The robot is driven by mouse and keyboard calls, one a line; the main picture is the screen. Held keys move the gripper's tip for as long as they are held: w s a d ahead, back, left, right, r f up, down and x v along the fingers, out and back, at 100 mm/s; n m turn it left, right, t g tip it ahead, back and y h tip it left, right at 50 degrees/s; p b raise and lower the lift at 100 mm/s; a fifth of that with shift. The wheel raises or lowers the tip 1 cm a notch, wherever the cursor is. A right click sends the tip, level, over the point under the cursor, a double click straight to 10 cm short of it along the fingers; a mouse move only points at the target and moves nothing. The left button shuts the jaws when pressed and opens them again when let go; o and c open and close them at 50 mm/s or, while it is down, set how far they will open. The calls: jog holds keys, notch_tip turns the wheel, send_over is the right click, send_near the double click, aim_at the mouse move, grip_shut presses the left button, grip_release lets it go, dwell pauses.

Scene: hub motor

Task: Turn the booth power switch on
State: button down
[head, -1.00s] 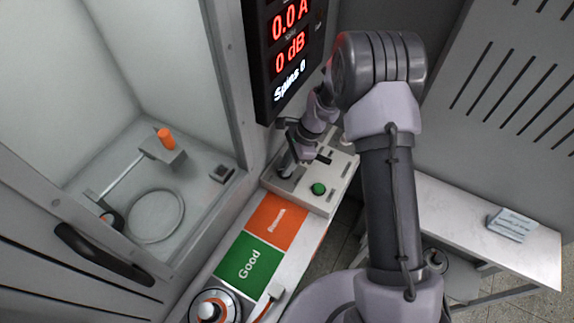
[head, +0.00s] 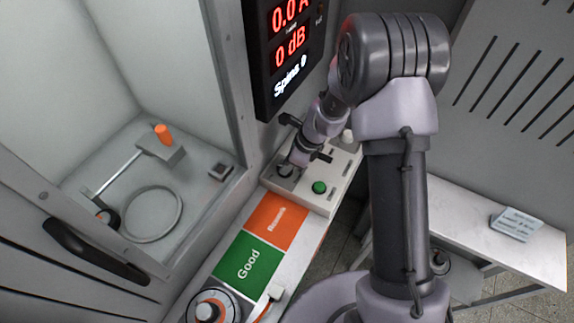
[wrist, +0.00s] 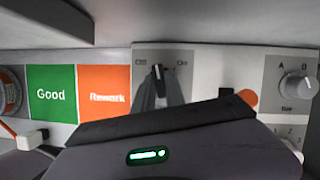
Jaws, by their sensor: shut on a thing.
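The booth power switch (wrist: 158,72) is a dark knob on a grey plate marked Off at left and On at right. In the wrist view it stands nearly upright between the two labels. My gripper (wrist: 161,88) has its fingers closed around the knob. In the head view my gripper (head: 290,165) is at the left end of the pale control panel (head: 318,200), over the switch plate, and mostly hides the knob.
A green button (head: 319,187) is on the panel close to my gripper. Orange Rework (head: 275,222) and green Good (head: 248,262) areas lie in front. A display (head: 290,50) hangs above. A glass-walled booth (head: 150,200) stands left. A rotary dial (wrist: 297,85) sits right in the wrist view.

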jog(key=m+t, duration=0.1)
jog(key=m, duration=0.2)
jog(key=m+h+b, duration=0.1)
jog(key=m, duration=0.2)
jog(key=shift+s+a+t+b, duration=0.1)
jog(key=shift+s+t+b, duration=0.1)
jog(key=shift+t+b, duration=0.15)
jog(key=m+h, duration=0.1)
jog(key=m, duration=0.1)
jog(key=m+t+h, duration=0.1)
jog(key=m, duration=0.2)
jog(key=shift+a, duration=0.1)
jog(key=shift+m, duration=0.5)
jog(key=c, duration=1.4)
grip_release()
